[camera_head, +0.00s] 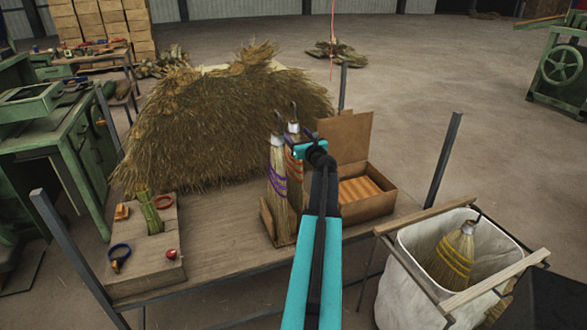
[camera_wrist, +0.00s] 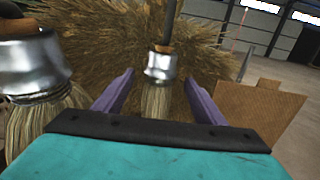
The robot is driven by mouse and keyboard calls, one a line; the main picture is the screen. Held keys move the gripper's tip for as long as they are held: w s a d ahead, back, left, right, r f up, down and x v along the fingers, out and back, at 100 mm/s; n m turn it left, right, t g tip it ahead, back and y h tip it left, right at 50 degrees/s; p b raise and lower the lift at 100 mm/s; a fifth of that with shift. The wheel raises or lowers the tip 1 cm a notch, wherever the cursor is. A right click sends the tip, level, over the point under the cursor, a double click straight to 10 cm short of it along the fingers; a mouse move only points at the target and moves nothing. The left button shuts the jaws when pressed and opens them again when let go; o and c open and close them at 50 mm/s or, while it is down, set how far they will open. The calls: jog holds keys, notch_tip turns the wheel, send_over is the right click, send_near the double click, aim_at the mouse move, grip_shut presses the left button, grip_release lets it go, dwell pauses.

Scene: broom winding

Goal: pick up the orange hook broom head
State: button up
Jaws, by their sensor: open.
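Two broom heads with metal collars and dark hooks stand upright side by side in a wooden holder on the bench. The nearer one has purple bands (camera_head: 277,180); its collar is large at the left of the wrist view (camera_wrist: 30,52). The orange-banded broom head (camera_head: 293,162) stands just behind and right, partly hidden by my gripper (camera_head: 306,143). In the wrist view, a collar and straw (camera_wrist: 157,68), apparently this broom head, lie ahead between my open, empty fingers (camera_wrist: 160,82). No bands show there, and I cannot tell whether the fingers touch it.
An open cardboard box (camera_head: 372,205) stands close right of the brooms, its raised flap (camera_wrist: 262,112) near my right finger. A big straw heap (camera_head: 220,120) lies behind. A white bin (camera_head: 400,285) with a yellow-banded broom is at front right.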

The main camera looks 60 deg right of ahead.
jog(key=shift+p+x, duration=0.45)
jog(key=shift+x, duration=1.15)
grip_shut()
